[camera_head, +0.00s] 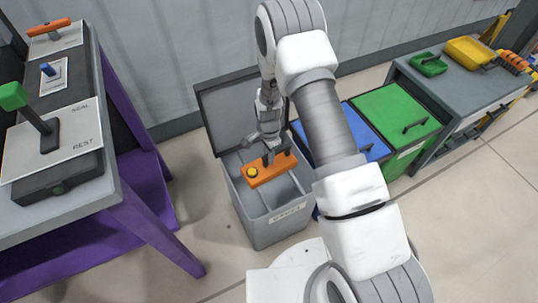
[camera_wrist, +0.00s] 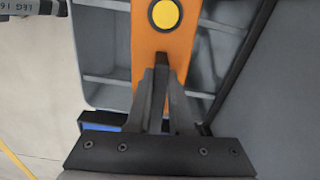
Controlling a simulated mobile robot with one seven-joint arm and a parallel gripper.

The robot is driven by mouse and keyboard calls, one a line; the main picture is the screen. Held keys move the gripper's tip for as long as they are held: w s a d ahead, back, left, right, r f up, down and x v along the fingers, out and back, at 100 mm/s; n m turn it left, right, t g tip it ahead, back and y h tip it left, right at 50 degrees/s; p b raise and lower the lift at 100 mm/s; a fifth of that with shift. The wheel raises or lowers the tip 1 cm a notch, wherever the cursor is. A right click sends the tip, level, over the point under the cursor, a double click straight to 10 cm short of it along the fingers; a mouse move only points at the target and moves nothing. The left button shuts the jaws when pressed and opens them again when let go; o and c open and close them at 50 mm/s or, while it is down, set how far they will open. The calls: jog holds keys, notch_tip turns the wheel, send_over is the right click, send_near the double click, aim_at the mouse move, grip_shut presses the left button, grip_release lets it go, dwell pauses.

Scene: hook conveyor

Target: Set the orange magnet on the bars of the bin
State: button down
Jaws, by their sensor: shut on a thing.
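The orange magnet (camera_head: 267,171) is a flat orange block with a round yellow button on top. It also shows in the wrist view (camera_wrist: 145,48), with the fingers over its near part. My gripper (camera_head: 268,158) is shut on it, and in the wrist view the fingers (camera_wrist: 161,75) meet at its middle. The grey bin (camera_head: 275,230) stands with its lid up, directly below the magnet. Its bars (camera_wrist: 108,80) cross the opening in the wrist view. The magnet is over the opening; I cannot tell whether it touches the bars.
A blue bin (camera_head: 367,143) and a green bin (camera_head: 397,115) with closed lids stand to the right. A grey bench (camera_head: 470,85) with yellow and green trays is beyond. A purple-legged table (camera_head: 155,230) with levers stands at the left. The grey bin's raised lid (camera_head: 228,108) is behind my gripper.

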jog(key=shift+w+f+b, duration=0.1)
jog(key=shift+f+b, duration=0.25)
dwell(0.9)
jog(key=c, duration=0.8)
grip_release()
jog(key=shift+c, duration=0.2)
jog(key=shift+o, duration=0.6)
notch_tip(320, 180, up, 17)
jog(key=p, duration=0.5)
jog(key=shift+r, duration=0.2)
jog(key=shift+a, duration=0.1)
